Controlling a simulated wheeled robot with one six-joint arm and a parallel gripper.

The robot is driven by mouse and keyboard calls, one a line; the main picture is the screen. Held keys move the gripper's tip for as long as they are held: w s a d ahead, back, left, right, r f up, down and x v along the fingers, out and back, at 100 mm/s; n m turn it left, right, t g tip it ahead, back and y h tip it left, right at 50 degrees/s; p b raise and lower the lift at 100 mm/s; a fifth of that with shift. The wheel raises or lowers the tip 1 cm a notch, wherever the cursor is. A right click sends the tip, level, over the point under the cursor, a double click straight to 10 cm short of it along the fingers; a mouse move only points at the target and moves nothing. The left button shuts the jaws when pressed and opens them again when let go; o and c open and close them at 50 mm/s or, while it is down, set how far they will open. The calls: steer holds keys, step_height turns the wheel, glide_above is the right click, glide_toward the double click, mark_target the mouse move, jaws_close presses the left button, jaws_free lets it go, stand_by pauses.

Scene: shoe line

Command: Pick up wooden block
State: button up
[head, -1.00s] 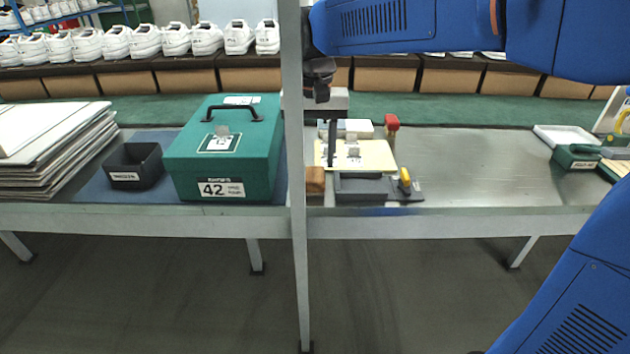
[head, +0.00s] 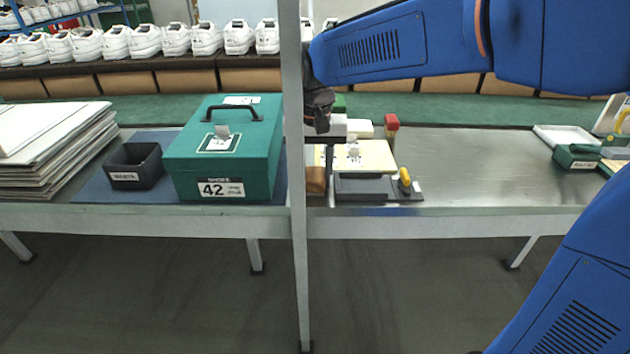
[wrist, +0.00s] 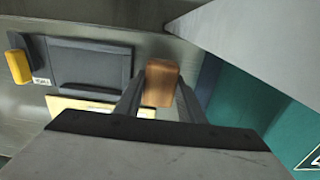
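The wooden block (head: 316,181) is brown and stands on the metal table just right of the upright post, which hides part of its left side. In the wrist view the block (wrist: 160,84) shows between the two finger ends. My gripper (wrist: 161,88) is open, with one finger on each side of the block. I cannot tell whether the fingers touch it. In the head view my gripper (head: 322,165) is low over the block, partly hidden by the post.
A dark grey tray (head: 372,187) with a yellow knob sits close right of the block, with a cream board (head: 376,155) behind. The grey post (head: 296,230) and green box (head: 222,160) are close on the left.

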mark_target(317, 173)
steer(key=shift+d+r, duration=0.25)
steer(key=shift+r, duration=0.25)
step_height(317, 173, up, 6)
steer(key=shift+r, duration=0.15)
steer(key=d, duration=1.9)
steer(key=shift+s+d, duration=0.25)
steer(key=shift+s, duration=0.1)
steer(key=shift+o, duration=0.8)
